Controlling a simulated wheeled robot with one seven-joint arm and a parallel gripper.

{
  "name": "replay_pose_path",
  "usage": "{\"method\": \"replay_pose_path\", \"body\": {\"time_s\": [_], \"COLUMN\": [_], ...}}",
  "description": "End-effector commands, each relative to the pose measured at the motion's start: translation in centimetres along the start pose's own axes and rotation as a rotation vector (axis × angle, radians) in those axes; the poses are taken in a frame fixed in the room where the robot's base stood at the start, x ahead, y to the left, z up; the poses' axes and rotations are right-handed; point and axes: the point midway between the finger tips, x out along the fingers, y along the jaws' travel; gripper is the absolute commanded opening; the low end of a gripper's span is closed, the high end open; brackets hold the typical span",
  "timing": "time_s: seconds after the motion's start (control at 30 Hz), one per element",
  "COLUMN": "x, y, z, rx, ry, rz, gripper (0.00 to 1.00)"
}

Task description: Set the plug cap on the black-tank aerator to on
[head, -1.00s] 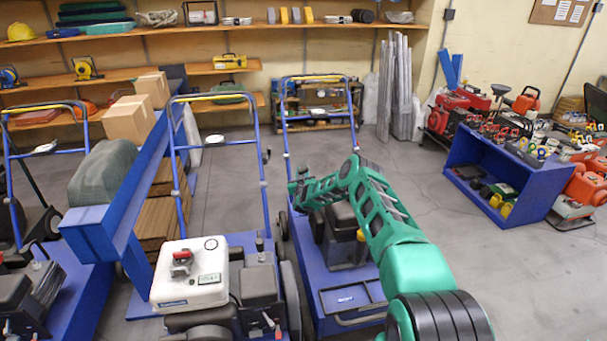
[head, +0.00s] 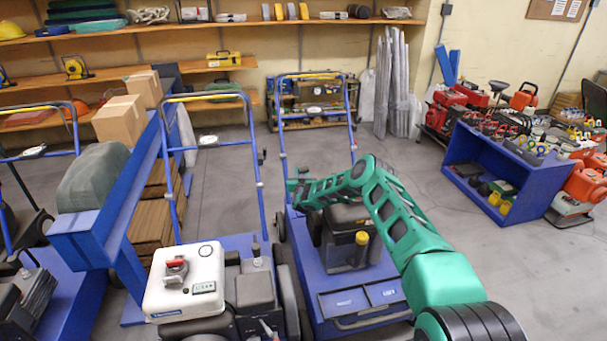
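The black-tank aerator (head: 347,214) stands right of centre in the head view, with a black tank on a blue deck and a blue handle frame behind. A yellow part (head: 362,239) shows on its front side. I cannot make out its plug cap or the cap's position. My green arm crosses in front of the machine's right side and hides part of it. My gripper (head: 297,184) is small and dark, beside the left of the black tank and near the handle frame. Its fingers are too small to tell open from shut, and I see nothing held.
A white-tank aerator (head: 187,283) stands close on the left, with a red part on top. A blue beam (head: 130,215) with boxes lies further left. A blue tool shelf (head: 500,190) stands at right. Grey floor between it and the aerators is clear.

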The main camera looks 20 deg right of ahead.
Motion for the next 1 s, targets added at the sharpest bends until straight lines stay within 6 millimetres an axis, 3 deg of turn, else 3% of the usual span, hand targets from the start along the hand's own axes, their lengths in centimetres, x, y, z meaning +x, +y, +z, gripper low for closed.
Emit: {"method": "replay_pose_path", "body": {"time_s": [0.03, 0.1, 0.57, 1.0], "x": [0.1, 0.1, -0.8, -7.1], "y": [0.1, 0.0, -0.1, -0.1], "z": [-0.1, -0.1, -0.1, 0.1], "rx": [-0.001, -0.001, -0.001, -0.002], "ry": [0.002, 0.002, 0.000, -0.001], "rz": [0.002, 0.001, -0.001, -0.001], "gripper": [0.27, 0.40, 0.40, 0.40]}}
